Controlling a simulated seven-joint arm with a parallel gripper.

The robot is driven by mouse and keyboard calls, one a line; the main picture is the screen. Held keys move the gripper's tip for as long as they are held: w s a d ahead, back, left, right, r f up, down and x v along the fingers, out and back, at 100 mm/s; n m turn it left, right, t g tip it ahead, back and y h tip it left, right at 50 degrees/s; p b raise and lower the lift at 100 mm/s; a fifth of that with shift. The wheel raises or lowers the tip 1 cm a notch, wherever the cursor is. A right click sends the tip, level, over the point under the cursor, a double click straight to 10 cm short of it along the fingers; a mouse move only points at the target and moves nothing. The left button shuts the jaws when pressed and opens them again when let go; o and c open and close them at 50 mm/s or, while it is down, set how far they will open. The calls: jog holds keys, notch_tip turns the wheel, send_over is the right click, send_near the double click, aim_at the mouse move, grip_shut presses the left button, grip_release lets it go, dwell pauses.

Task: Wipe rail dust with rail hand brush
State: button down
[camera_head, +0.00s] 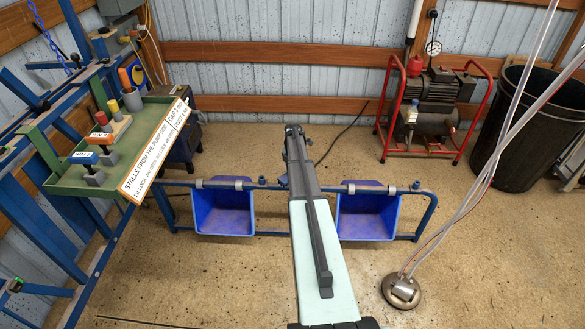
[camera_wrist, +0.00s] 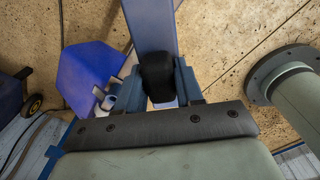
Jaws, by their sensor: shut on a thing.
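In the wrist view, my gripper (camera_wrist: 158,92) is shut on a black, rounded thing (camera_wrist: 158,72), which looks like an end of the rail hand brush. The rest of the brush and its bristles are hidden. A flat blue bar (camera_wrist: 150,22) runs beyond the black piece towards the top of that view; I cannot tell whether they touch. In the head view, the dark end of my arm (camera_head: 292,130) reaches over the blue floor rail (camera_head: 272,234). The brush is not clear there. I cannot pick out dust on the rail.
Two blue buckets (camera_head: 223,212) (camera_head: 368,216) hang on the rail, either side of my arm. A green tray (camera_head: 62,160) with several tools and a white sign (camera_head: 158,150) stands left. A red-framed pump (camera_head: 437,95), black bin (camera_head: 517,125) and hanging hoses with a metal claw (camera_head: 402,291) are right.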

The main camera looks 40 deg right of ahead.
jog(key=shift+f, duration=2.7)
jog(key=shift+w+d+f, duration=0.15)
jog(key=shift+f, duration=0.25)
jog(key=shift+w+d+f, duration=0.15)
jog(key=shift+f, duration=0.2)
jog(key=shift+w+a, duration=0.2)
jog(key=shift+a, duration=0.3)
jog(key=shift+w+a, duration=0.15)
jog(key=shift+a, duration=0.3)
jog(key=shift+w+a, duration=0.7)
jog(key=shift+w, duration=0.05)
notch_tip(320, 180, up, 8)
jog(key=w+d, duration=0.2)
jog(key=d, duration=0.1)
jog(key=shift+w, duration=0.35)
